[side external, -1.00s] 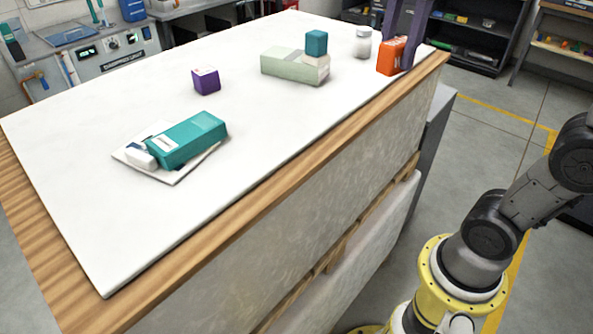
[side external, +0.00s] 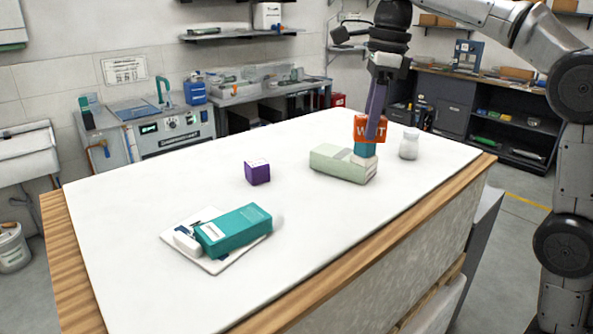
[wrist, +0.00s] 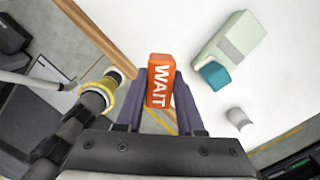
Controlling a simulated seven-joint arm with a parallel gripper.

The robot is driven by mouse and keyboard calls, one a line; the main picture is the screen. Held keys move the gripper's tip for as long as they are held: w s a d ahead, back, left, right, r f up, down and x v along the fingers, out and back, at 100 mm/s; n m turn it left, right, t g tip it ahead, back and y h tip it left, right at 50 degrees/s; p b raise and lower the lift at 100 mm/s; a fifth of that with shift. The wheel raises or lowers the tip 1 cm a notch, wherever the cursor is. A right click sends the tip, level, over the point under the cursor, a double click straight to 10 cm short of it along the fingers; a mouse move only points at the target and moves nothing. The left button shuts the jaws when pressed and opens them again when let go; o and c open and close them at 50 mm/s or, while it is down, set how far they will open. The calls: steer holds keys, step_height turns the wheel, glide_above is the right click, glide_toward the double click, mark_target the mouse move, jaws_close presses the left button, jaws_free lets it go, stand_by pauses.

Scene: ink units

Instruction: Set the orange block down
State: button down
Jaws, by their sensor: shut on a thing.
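The orange block (side external: 369,128), marked "WAIT" in white, is raised above the white tabletop (side external: 290,215). My gripper (side external: 374,124) has purple fingers and is shut on it. In the wrist view, the block (wrist: 160,82) sits between the two fingertips of my gripper (wrist: 161,88). In the side view, the block appears just above a teal cube (side external: 364,150). In the wrist view, the teal cube (wrist: 214,74) lies to the right of the block, with a gap in the picture. The block's height above the table is hard to judge.
The teal cube is on a pale green box (side external: 338,163). A white jar (side external: 409,144) stands to its right. A purple cube (side external: 257,171) and a teal box (side external: 236,230) on a white pad (side external: 214,266) are farther left. The table between them is clear.

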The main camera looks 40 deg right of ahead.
steer(key=w+f, duration=0.5)
steer(key=w, duration=0.4)
glide_above(311, 178)
steer(key=s, duration=0.1)
steer(key=f, duration=0.4)
steer(key=shift+s+f, duration=0.2)
steer(key=shift+f, duration=0.15)
steer(key=shift+w+f, duration=0.2)
steer(key=shift+f, duration=0.05)
steer(key=shift+w+f, duration=0.15)
steer(key=shift+f, duration=0.8)
steer(key=shift+w+f, duration=0.1)
steer(key=shift+f, duration=0.8)
steer(key=shift+f, duration=0.1)
steer(key=c, duration=0.8)
jaws_free()
